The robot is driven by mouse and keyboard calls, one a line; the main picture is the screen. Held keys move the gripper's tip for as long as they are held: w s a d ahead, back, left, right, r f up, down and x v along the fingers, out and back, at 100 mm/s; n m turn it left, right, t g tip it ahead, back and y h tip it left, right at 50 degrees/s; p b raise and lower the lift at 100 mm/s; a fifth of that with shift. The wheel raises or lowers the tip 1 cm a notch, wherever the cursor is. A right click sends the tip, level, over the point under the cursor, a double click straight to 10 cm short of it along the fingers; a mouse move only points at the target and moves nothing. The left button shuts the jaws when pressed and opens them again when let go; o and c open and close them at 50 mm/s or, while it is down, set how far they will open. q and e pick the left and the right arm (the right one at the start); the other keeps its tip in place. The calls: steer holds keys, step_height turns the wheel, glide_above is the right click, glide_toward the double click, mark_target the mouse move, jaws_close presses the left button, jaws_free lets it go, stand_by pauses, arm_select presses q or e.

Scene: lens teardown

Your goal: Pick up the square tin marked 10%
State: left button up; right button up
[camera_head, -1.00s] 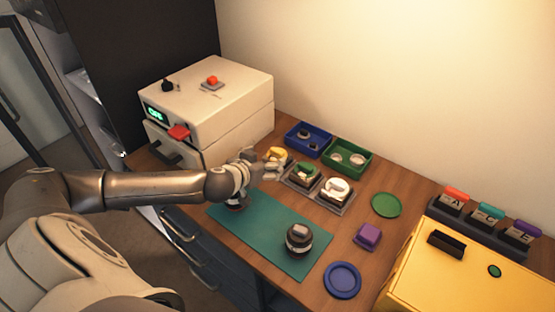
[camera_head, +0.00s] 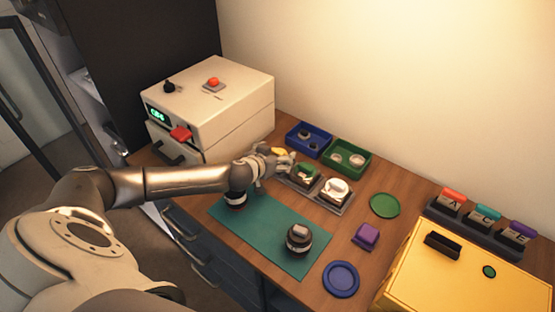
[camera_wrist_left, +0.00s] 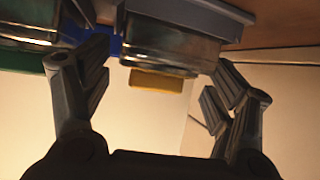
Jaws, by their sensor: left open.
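My left gripper (camera_head: 280,161) is open at the left end of the row of square tins. A yellow-topped tin (camera_head: 281,152) is mostly hidden behind it. In the left wrist view a clear-sided square tin (camera_wrist_left: 168,47) with a yellow knob (camera_wrist_left: 157,81) lies between the spread fingers (camera_wrist_left: 158,88), with gaps on both sides. Beside it in the row stand a green-topped tin (camera_head: 306,171) and a white-topped tin (camera_head: 336,189). I cannot read a 10% mark on any tin. My right gripper is not in view.
A blue tray (camera_head: 309,151) and a green tray (camera_head: 367,168) stand behind the tins. A dark round lens part (camera_head: 299,238) sits on the teal mat (camera_head: 265,232). A white machine (camera_head: 210,105) stands at left, a yellow box (camera_head: 465,270) at right.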

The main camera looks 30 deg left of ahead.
arm_select(q)
steer(key=shift+c, duration=0.5)
steer(key=c, duration=0.7)
steer(key=shift+c, duration=0.3)
steer(key=shift+r, duration=0.1)
